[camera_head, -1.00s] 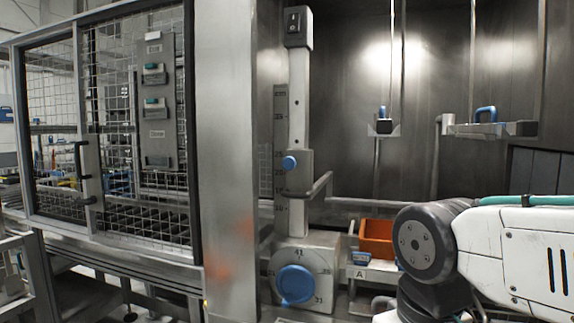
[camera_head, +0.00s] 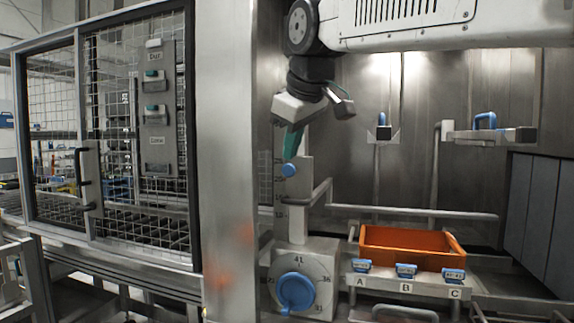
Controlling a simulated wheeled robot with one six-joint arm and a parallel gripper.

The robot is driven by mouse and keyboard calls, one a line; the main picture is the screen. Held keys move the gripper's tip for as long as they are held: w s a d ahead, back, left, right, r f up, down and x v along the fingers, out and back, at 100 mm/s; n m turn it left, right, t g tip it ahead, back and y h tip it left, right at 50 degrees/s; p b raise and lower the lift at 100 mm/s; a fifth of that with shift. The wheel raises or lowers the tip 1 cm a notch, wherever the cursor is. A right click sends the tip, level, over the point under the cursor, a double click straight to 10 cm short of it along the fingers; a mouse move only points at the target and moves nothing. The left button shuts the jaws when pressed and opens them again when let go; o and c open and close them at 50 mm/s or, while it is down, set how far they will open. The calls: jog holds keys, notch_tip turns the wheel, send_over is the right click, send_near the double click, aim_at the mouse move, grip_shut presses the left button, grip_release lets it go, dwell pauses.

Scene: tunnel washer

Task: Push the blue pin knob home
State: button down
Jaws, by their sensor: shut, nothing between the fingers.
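The blue pin knob (camera_head: 288,170) is a small round knob on the grey block of the upright scale post (camera_head: 298,200), left of centre. My gripper (camera_head: 291,150) hangs from the white arm above it, its teal fingers pointing down. The fingers are shut and empty. Their tips look just above the knob in the picture, and I cannot tell if they touch it. The gripper hides the upper part of the post. How far the knob stands out from its block is hard to tell from this angle.
A large blue dial (camera_head: 296,291) sits at the post's foot. A bent grey bar (camera_head: 318,192) juts right of the block. An orange bin (camera_head: 408,247) stands on a shelf lettered A, B, C. A steel column (camera_head: 222,180) and a mesh door (camera_head: 140,130) are left.

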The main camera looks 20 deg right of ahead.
aim_at(291, 165)
jog(key=w+d+f+n, duration=0.1)
jog(key=w+f, duration=0.3)
jog(key=w, duration=0.5)
jog(key=shift+w+d+f+n+t, duration=0.3)
jog(key=shift+d+t, duration=0.1)
jog(key=shift+d, duration=0.4)
jog(key=shift+d, duration=0.1)
jog(key=shift+w+d, duration=0.7)
jog(key=shift+w, duration=0.25)
